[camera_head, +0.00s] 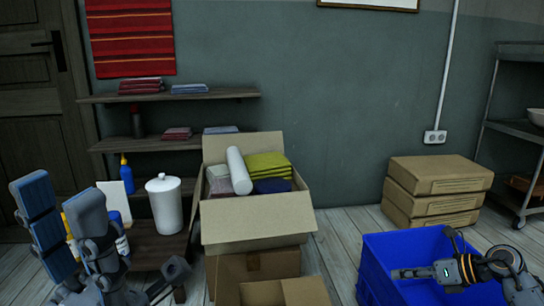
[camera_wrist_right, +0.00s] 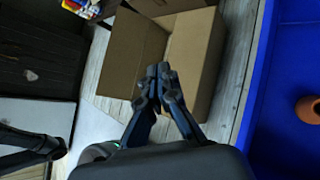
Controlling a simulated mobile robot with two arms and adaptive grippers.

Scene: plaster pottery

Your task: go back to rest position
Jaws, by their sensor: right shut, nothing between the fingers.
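My left gripper (camera_head: 62,195) stands upright at the far left in the head view, its two blue-backed fingers apart and nothing visible between them. My right gripper (camera_head: 398,273) reaches in from the right over the blue bin (camera_head: 375,265), pointing left. In the right wrist view my right gripper (camera_wrist_right: 165,74) has its fingertips together with nothing held. There it appears in front of an open empty cardboard box (camera_wrist_right: 190,45). The blue bin also shows at the right of that view (camera_wrist_right: 262,120), with part of a terracotta-coloured pot (camera_wrist_right: 308,108) inside.
An open carton (camera_head: 255,220) holds folded cloths and a white roll. A white lidded canister (camera_head: 165,203) stands left of it, near the left gripper. Stacked flat boxes (camera_head: 435,188) stand by the wall, left of a shelving rack (camera_head: 515,128). Some wooden floor between is clear.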

